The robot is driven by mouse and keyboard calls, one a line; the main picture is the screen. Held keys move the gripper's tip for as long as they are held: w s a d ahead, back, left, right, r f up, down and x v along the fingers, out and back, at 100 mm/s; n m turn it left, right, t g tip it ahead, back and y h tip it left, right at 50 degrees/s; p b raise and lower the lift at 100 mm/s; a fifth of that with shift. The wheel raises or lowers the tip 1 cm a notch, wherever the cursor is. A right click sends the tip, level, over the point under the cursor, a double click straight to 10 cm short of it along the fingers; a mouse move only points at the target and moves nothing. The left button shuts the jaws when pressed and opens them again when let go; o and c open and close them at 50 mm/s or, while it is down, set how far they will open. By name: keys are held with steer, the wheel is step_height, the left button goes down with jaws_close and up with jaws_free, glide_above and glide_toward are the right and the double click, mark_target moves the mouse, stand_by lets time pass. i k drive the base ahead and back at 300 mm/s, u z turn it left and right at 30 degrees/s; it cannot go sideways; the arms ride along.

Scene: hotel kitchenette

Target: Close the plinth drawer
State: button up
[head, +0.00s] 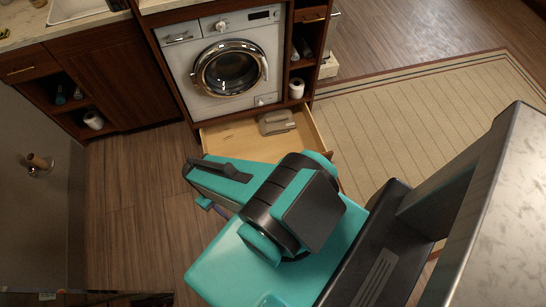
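The plinth drawer (232,136) is pulled out at floor level below the washing machine. Its inside is light wood, and a grey appliance (277,122) lies in it near the back. My teal and black arm covers the drawer's front middle, so most of the front panel is hidden. A small teal part at my gripper (210,205) shows past the arm's lower left edge, in front of the drawer. The fingers are mostly hidden behind the arm, and I cannot tell whether they touch the drawer or are open.
The washing machine (228,71) stands above the drawer, with open shelves (300,67) to its right. A cabinet (107,82) is at left. A beige rug (430,110) lies at right. Wooden floor (130,200) is clear at left; a wall holder (39,164) juts out there.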

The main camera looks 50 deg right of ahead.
mark_target(248, 142)
steer(key=z, duration=0.7)
steer(key=k, duration=0.95)
steer(key=z, duration=0.5)
steer(key=i, duration=0.5)
steer(key=u, duration=0.05)
